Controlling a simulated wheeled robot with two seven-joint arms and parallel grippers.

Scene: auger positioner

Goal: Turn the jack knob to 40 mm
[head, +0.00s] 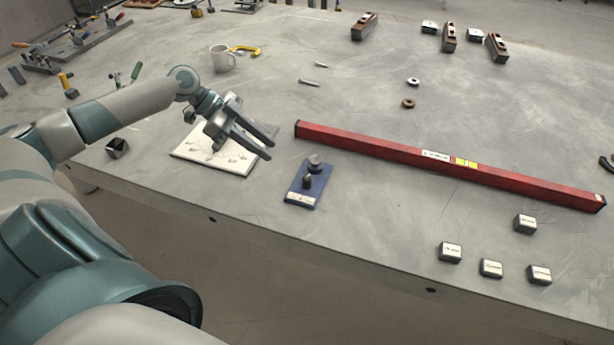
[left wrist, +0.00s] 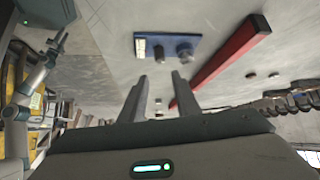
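The jack is a small blue base plate (head: 301,199) near the front edge of the table, with a round grey knob (head: 314,163) at its far end, a dark post (head: 307,182) in the middle and a white label at its near end. In the left wrist view the blue plate (left wrist: 171,47) and its knob (left wrist: 185,50) lie beyond my fingertips. My left gripper (head: 266,145) is open and empty, above the table to the left of the jack, apart from it. It also shows in the left wrist view (left wrist: 160,82). My right gripper is not in view.
A long red level (head: 390,157) lies to the right of the jack. A white sheet (head: 190,150) lies under my left gripper. Several small labelled blocks (head: 491,268) stand at the front right. A white mug (head: 222,58) stands further back.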

